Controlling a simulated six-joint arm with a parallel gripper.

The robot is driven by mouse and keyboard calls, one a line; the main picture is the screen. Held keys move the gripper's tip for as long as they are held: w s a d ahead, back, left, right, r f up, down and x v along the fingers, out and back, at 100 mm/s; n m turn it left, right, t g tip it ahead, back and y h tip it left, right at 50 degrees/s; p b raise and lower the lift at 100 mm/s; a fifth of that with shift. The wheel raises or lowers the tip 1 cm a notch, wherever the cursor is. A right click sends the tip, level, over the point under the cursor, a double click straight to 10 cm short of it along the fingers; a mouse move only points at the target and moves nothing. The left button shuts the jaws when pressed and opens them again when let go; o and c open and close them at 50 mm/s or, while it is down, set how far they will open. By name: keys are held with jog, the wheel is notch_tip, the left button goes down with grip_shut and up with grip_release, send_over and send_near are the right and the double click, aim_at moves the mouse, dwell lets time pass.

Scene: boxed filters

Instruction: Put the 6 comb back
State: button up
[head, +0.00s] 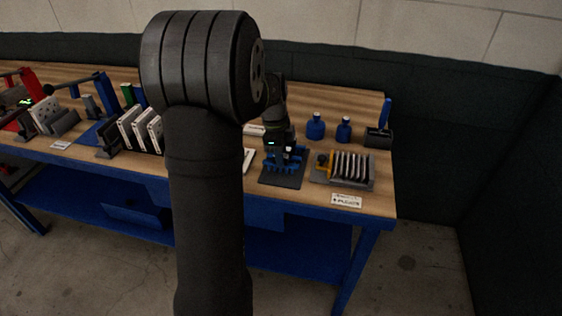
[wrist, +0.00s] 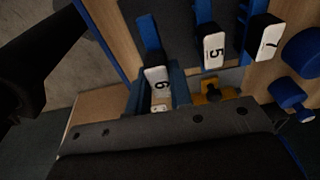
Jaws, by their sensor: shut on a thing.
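The 6 comb, a blue piece with a white end label marked 6 (wrist: 157,75), shows in the wrist view. My gripper (wrist: 159,94) is shut on it near the label, with one finger on each side. In the head view my gripper (head: 285,153) is low over a dark board (head: 283,181) with blue combs (head: 284,167) on it. The 5 comb (wrist: 213,50) and the 7 comb (wrist: 264,38) are to the right of the 6 comb in the wrist view. I cannot tell whether the 6 comb touches the board; its far end is partly hidden.
A rack of upright thin plates (head: 352,166) with a yellow part stands right of the board. Two blue bottles (head: 316,127) and a dark box (head: 378,138) are behind it. White-edged panels (head: 131,130) stand to the left. My arm hides the table's middle.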

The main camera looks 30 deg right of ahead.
jog(key=shift+f, duration=1.15)
jog(key=shift+f, duration=0.15)
jog(key=o, duration=0.9)
jog(key=r, duration=0.8)
jog(key=w+a+r, duration=0.1)
jog(key=r, duration=0.3)
jog(key=shift+r, duration=0.15)
